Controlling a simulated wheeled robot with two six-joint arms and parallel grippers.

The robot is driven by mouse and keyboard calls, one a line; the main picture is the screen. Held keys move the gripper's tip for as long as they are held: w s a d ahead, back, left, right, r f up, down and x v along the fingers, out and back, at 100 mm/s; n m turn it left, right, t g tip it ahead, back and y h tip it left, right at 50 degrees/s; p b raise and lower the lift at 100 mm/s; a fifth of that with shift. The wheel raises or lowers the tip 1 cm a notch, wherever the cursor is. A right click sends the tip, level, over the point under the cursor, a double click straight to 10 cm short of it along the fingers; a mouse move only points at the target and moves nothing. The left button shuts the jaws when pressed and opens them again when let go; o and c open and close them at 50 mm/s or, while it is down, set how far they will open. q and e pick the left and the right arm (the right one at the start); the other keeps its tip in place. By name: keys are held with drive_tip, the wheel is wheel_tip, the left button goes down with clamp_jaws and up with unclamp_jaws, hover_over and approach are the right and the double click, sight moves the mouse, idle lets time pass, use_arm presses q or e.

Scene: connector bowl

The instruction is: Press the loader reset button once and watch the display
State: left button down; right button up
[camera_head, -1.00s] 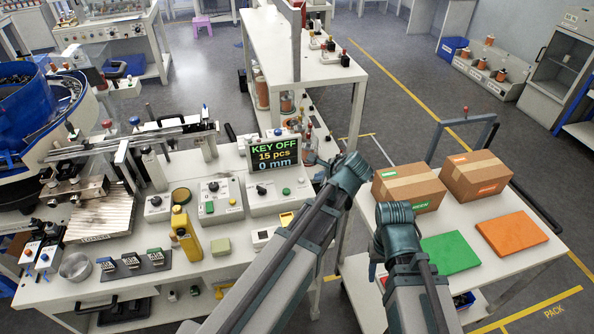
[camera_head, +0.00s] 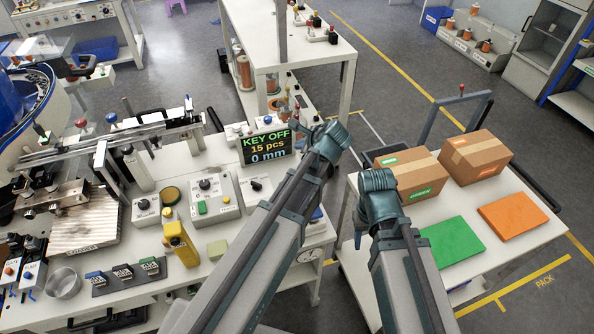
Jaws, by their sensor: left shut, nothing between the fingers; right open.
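The display (camera_head: 266,147) is lit and reads KEY OFF, 15 pcs and 0 mm. Below it is a light control panel (camera_head: 247,197) with a dark knob; my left arm covers its right part. Left of that, a grey control box (camera_head: 214,200) has a dial and a green button (camera_head: 202,208). A smaller box (camera_head: 146,210) with a black knob stands further left. The labels are too small to show which button is the loader reset. My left arm reaches up past the display's right side. My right arm is near the cart. Both grippers' fingers are hidden.
A yellow bottle (camera_head: 179,242) and a yellow-green block (camera_head: 217,249) stand in front of the controls. A metal bowl (camera_head: 65,283) is at the front left. Right, a cart holds cardboard boxes (camera_head: 474,157), a green pad (camera_head: 450,242) and an orange pad (camera_head: 511,222).

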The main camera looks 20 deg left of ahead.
use_arm(q)
drive_tip(key=shift+f+b, duration=4.2)
drive_tip(key=shift+f, duration=0.15)
drive_tip(key=shift+f, duration=0.1)
drive_tip(key=shift+f+b, duration=0.3)
drive_tip(key=shift+b, duration=0.15)
drive_tip(key=shift+f+b, duration=0.5)
drive_tip(key=shift+r, duration=0.15)
drive_tip(key=shift+r+p, duration=0.75)
drive_tip(key=shift+p, duration=0.2)
drive_tip(key=shift+r, duration=0.15)
wheel_tip(320, 180, up, 5)
drive_tip(key=p, duration=0.5)
